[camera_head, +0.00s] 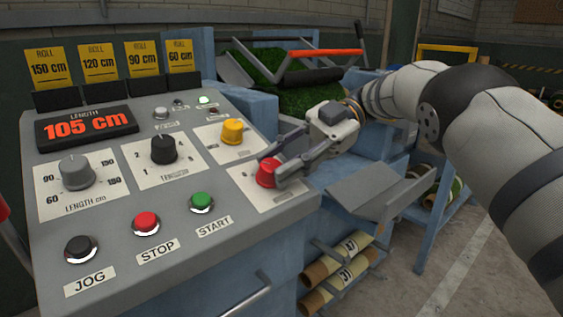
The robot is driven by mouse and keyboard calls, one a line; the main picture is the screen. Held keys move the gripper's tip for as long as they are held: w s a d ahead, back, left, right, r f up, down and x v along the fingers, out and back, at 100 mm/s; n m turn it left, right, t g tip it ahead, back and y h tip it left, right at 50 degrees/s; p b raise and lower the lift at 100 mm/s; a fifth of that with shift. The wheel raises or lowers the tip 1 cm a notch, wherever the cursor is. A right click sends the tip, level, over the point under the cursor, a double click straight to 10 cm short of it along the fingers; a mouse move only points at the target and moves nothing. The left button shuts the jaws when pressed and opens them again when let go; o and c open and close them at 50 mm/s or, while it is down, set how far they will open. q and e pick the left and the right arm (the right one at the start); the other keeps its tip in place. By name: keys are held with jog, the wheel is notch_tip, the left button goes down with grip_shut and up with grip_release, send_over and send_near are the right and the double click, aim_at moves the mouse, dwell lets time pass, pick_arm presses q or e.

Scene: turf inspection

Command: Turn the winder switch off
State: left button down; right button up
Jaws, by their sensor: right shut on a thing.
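A grey sloping control panel (189,236) fills the left half of the head view. A red switch knob (266,173) stands on a white plate near the panel's right edge. My right gripper (277,171) comes in from the right and is shut on the red knob. Its fingers hide part of the knob and the plate, so the pointer and the "off" marking cannot be made out. A yellow knob (232,131) stands just behind it. My left gripper is not in view.
The panel also has a length display (88,127) reading 105 cm, a grey length knob (76,172), a black knob (164,149), and JOG (81,249), STOP (146,223) and START (201,202) buttons. A turf roll (300,97) lies behind; a grey tray (378,196) stands right.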

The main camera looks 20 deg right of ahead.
aim_at(280, 162)
jog(key=shift+f, duration=0.15)
jog(key=o, duration=1.1)
jog(key=shift+a, duration=0.15)
jog(key=shift+o, duration=0.2)
notch_tip(280, 162, up, 10)
jog(key=shift+r, duration=0.1)
